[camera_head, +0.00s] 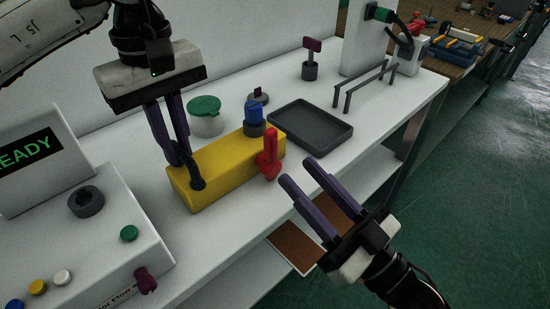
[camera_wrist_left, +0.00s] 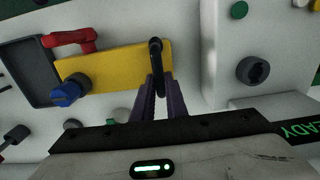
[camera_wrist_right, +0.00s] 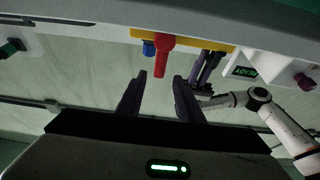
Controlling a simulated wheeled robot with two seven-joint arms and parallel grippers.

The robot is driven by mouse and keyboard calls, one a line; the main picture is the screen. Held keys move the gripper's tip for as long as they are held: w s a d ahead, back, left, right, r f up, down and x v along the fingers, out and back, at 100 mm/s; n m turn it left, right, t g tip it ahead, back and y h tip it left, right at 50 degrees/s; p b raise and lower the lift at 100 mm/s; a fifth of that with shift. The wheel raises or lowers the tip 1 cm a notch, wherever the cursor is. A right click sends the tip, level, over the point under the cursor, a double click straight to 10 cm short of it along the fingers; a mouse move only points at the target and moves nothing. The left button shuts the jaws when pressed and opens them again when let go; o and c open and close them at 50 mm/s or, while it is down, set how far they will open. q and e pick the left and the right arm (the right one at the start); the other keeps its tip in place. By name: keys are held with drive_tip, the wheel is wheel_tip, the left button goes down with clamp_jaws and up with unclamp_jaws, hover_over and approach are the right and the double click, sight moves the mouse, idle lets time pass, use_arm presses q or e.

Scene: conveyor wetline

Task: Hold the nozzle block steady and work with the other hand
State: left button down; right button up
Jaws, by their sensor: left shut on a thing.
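The yellow nozzle block (camera_head: 220,172) lies on the white bench, with a blue knob (camera_head: 254,114) on top at its far end and a red lever (camera_head: 268,158) on its front side. A black loop handle (camera_head: 190,170) stands at its near end. My left gripper (camera_head: 184,160) is shut on this handle, and the left wrist view shows the handle (camera_wrist_left: 156,62) between the fingers. My right gripper (camera_head: 298,174) is open and empty in front of the bench edge, to the right of the red lever and apart from it. The right wrist view shows the lever (camera_wrist_right: 162,55) ahead, between its fingers.
A dark tray (camera_head: 312,142) lies right of the block. A green-lidded jar (camera_head: 206,118) stands behind it. A control box (camera_head: 100,240) with buttons and a display reading "READY" is at the left. A black rail (camera_head: 365,85) stands at the right. The floor beyond the bench is clear.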

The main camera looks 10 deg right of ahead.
sight(274, 146)
drive_tip(key=shift+x, duration=3.95)
drive_tip(key=shift+c, duration=0.3)
clamp_jaws()
